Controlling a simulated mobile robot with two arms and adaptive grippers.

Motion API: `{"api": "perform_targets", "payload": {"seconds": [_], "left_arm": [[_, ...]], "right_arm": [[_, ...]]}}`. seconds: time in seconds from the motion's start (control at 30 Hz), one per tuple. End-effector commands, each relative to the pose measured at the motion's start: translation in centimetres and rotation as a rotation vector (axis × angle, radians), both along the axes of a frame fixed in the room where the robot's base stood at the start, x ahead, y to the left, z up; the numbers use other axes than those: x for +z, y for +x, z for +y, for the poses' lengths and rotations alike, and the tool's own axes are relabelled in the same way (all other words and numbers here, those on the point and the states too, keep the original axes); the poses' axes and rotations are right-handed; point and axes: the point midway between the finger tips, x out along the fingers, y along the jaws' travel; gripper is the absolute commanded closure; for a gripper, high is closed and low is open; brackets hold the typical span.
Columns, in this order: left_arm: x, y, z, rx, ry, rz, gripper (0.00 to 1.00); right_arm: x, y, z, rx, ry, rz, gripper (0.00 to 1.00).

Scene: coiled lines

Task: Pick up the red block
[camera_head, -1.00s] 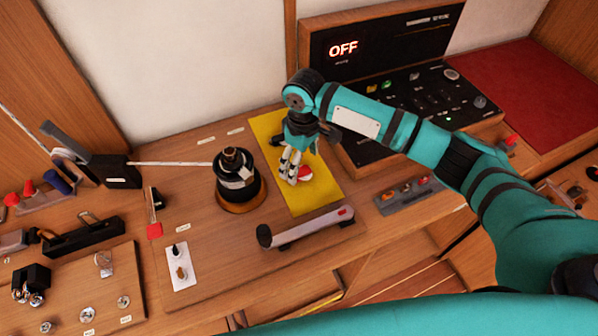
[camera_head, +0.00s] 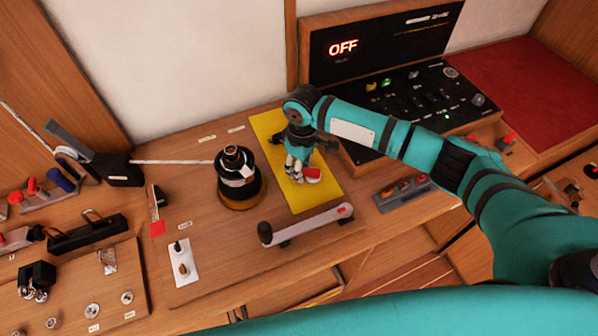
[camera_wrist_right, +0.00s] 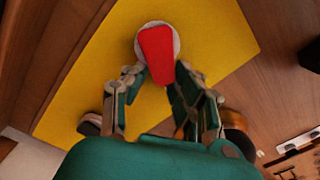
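My right gripper (camera_head: 297,168) points down over the mat. In the wrist view its fingers (camera_wrist_right: 160,76) are apart, with the near end of the block between or just beyond the tips. No firm contact shows. My left gripper is not in view.
A black winch drum (camera_head: 238,178) stands left of the mat, with a taut line running left to a black fitting (camera_head: 108,170). A grey-and-red handle (camera_head: 306,224) lies in front. A control console (camera_head: 425,98) reading OFF stands behind my right arm.

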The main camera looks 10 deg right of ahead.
Motion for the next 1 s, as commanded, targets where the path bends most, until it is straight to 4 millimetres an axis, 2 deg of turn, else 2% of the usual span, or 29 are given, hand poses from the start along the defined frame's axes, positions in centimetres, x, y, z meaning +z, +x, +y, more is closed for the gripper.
{"api": "perform_targets", "payload": {"seconds": [0.03, 0.13, 0.17, 0.57, 0.67, 1.0], "left_arm": [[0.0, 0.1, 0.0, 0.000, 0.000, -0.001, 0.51], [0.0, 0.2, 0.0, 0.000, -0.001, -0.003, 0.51], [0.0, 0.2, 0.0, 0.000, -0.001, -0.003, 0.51], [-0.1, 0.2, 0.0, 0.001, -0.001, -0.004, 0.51], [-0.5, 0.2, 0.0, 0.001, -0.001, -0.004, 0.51], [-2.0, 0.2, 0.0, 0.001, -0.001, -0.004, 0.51]], "right_arm": [[0.0, 0.0, 0.0, -0.001, -0.001, 0.001, 0.86], [0.0, 0.0, 0.0, -0.001, -0.001, 0.001, 0.99], [0.0, 0.0, 0.0, -0.001, -0.001, 0.001, 1.00], [0.3, 0.0, 0.0, 0.000, 0.001, 0.001, 1.00], [1.6, 0.1, 0.0, 0.000, 0.002, -0.002, 1.00], [8.1, 0.1, 0.0, 0.000, 0.001, -0.003, 1.00]]}}
